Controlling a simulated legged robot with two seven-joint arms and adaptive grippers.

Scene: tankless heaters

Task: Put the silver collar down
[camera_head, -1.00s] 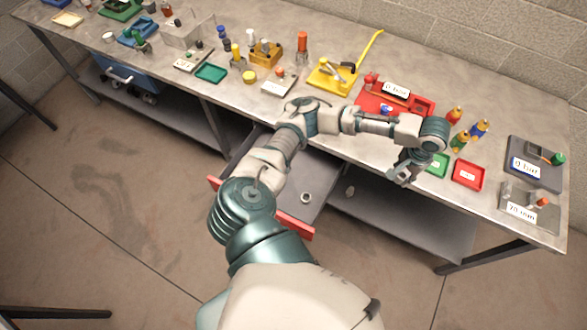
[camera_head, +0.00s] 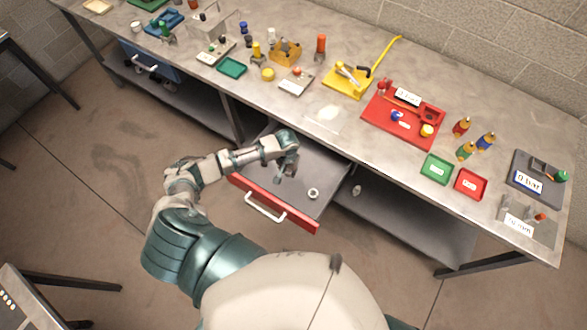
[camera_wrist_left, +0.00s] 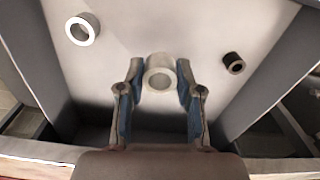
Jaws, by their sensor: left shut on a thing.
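My left gripper (camera_head: 288,168) is over the open drawer (camera_head: 328,178). In the left wrist view the gripper (camera_wrist_left: 160,88) is shut on a silver collar (camera_wrist_left: 160,75), which sits between its blue-padded fingers. I cannot tell whether this collar touches the drawer floor. The fingers hide it in the head view. A second silver ring (camera_head: 313,193) lies on the drawer floor, right of the gripper; it also shows at the upper left in the left wrist view (camera_wrist_left: 82,29). A small dark ring (camera_wrist_left: 233,62) lies to the right there. My right gripper is not in view.
The drawer has a red front (camera_head: 300,217) with a white handle (camera_head: 264,207) and raised grey side walls. The workbench (camera_head: 325,115) above carries a red tray (camera_head: 375,122), a yellow stand (camera_head: 345,88) and several small parts. Bare drawer floor surrounds the gripper.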

